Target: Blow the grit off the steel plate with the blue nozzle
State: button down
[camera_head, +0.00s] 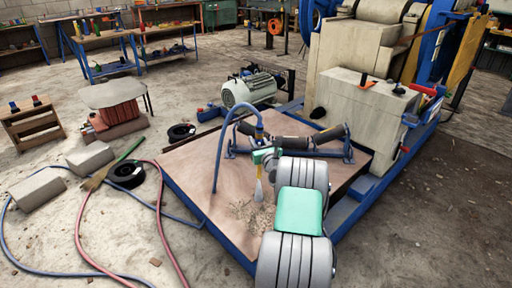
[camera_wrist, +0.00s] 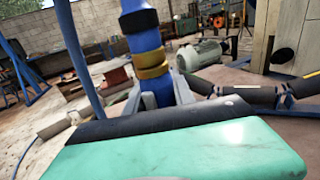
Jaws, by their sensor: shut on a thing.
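The steel plate (camera_head: 195,165) is a flat brownish sheet on a blue frame in the head view. Pale grit (camera_head: 242,210) lies scattered on it near its front right part. My gripper (camera_head: 262,156) is above the plate and shut on the blue nozzle (camera_head: 260,133). The nozzle stands roughly upright, and a pale tip (camera_head: 258,190) points down just above the grit. In the wrist view the blue nozzle (camera_wrist: 146,42), with black and yellow bands, rises between my gripper's fingers (camera_wrist: 158,92). Its lower end is hidden there. My arm hides part of the plate and perhaps some grit.
A blue hose (camera_head: 222,140) arcs from the nozzle down across the plate to the floor. Black rollers (camera_head: 290,143) stand behind my gripper. The pale crusher body (camera_head: 360,115) rises at the right, and a motor (camera_head: 250,90) sits behind. Hoses, blocks and a broom lie left.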

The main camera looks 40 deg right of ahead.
jog(key=shift+s+b, duration=1.4)
jog(key=shift+s, duration=3.1)
jog(key=shift+s+a, duration=0.6)
jog(key=shift+a, duration=4.2)
jog(key=w+p, duration=0.6)
jog(key=w, duration=0.4)
jog(key=shift+a, duration=0.25)
